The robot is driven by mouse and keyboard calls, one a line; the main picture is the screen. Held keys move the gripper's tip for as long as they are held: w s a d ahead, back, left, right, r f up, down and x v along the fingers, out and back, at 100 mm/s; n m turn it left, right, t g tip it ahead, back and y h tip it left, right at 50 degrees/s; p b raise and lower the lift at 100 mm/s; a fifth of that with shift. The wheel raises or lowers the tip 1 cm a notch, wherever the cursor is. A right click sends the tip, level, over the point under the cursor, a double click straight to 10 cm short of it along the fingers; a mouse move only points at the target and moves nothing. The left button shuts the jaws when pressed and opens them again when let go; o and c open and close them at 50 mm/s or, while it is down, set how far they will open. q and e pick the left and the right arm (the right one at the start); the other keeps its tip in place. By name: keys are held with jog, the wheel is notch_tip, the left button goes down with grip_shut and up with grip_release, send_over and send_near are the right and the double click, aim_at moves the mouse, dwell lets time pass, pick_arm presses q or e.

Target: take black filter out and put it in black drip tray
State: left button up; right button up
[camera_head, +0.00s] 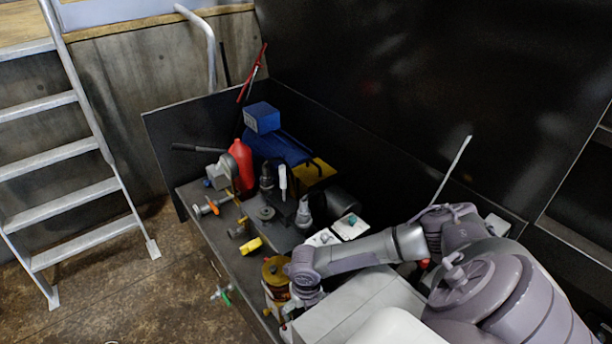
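A dark, flat, tray-like thing (280,234) lies on the workbench among the clutter; I cannot tell for sure that it is the black drip tray. A black cylinder (341,205) lies behind it near the back panel and may be the black filter, though it is too dark to be certain. My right arm reaches in from the right, and its wrist is bent down at the bench's near end, beside a yellow-brown canister. My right gripper's fingers are too small and covered to make out. My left gripper is not in view.
A grey bench (213,229) holds a red bottle (241,166), a blue box (262,118) and a yellow tool (251,246). The yellow-brown canister (275,272) stands at the near end. A ladder (75,158) leans at left. Floor between ladder and bench looks mostly clear.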

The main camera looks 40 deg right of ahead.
jog(key=shift+r+m+p, duration=0.2)
jog(key=shift+m+p, duration=0.15)
jog(key=shift+m, duration=0.05)
jog(key=m+p, duration=0.2)
jog(key=shift+m, duration=1.2)
jog(key=m+p, duration=0.2)
jog(key=m, duration=0.1)
jog(key=shift+a+p, duration=0.1)
jog(key=shift+p, duration=0.3)
jog(key=m+p, duration=0.2)
jog(key=m, duration=0.2)
jog(key=shift+m, duration=0.3)
jog(key=m+p, duration=0.1)
jog(key=m, duration=0.2)
jog(key=m+p, duration=0.2)
jog(key=shift+m, duration=1)
jog(key=shift+f+m, duration=0.15)
jog(key=shift+m, duration=0.35)
jog(key=c, duration=1.2)
jog(key=shift+n+b, duration=0.55)
jog(key=shift+n, duration=2.15)
jog(key=shift+c, duration=0.2)
